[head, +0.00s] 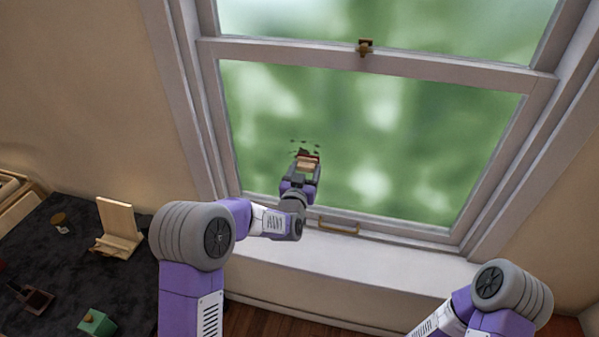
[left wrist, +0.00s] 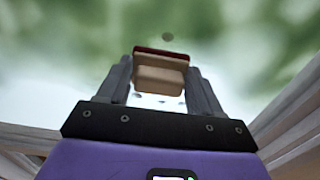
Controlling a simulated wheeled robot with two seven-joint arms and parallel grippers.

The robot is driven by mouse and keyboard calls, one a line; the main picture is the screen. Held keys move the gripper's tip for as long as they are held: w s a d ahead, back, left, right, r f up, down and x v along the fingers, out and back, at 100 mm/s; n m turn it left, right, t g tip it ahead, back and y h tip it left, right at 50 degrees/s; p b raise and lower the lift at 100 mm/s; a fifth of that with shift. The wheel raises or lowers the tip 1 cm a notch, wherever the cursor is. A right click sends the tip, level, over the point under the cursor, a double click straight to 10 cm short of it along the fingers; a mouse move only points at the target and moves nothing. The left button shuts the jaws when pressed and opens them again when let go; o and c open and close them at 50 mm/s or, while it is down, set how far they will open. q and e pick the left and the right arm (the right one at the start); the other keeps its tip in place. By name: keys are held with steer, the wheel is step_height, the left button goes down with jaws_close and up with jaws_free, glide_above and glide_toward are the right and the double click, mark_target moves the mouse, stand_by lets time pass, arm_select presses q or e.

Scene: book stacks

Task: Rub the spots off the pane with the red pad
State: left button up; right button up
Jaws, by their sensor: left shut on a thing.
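The window pane (head: 400,150) has a small cluster of dark spots (head: 304,142) on its lower left part. My left gripper (head: 306,170) is shut on a wooden block with a red pad (head: 313,157) on its far face. The pad is at the pane, just below and over part of the spots; I cannot tell whether it touches the glass. In the left wrist view the wooden block (left wrist: 160,80) sits between the two fingers, with the red edge on top. One round spot (left wrist: 168,37) shows above it. My right arm shows at the lower right; its gripper is out of view.
A white sill (head: 370,270) runs under the window. A brass handle (head: 338,227) is on the lower sash rail and a brass latch (head: 365,47) on the middle rail. A dark table (head: 60,270) at left holds a wooden stand (head: 118,228) and a green block (head: 97,322).

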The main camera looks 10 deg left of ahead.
mark_target(317, 162)
arm_select(q)
steer(key=shift+d+r, duration=0.5)
steer(key=shift+d, duration=0.25)
steer(key=shift+d+r, duration=0.45)
steer(key=shift+d, duration=0.3)
steer(key=shift+a+f+b, duration=0.1)
steer(key=shift+a+b, duration=0.4)
steer(key=shift+a, duration=0.35)
steer(key=shift+w+a+b, duration=0.1)
steer(key=shift+a+b, duration=0.6)
steer(key=shift+a, duration=0.65)
steer(key=shift+a+b, duration=1.2)
steer(key=shift+a, duration=0.7)
steer(key=shift+r+p, duration=0.45)
steer(key=shift+r, duration=0.75)
steer(key=shift+d+f, duration=0.15)
steer(key=shift+d, duration=3.9)
steer(key=shift+s, duration=0.2)
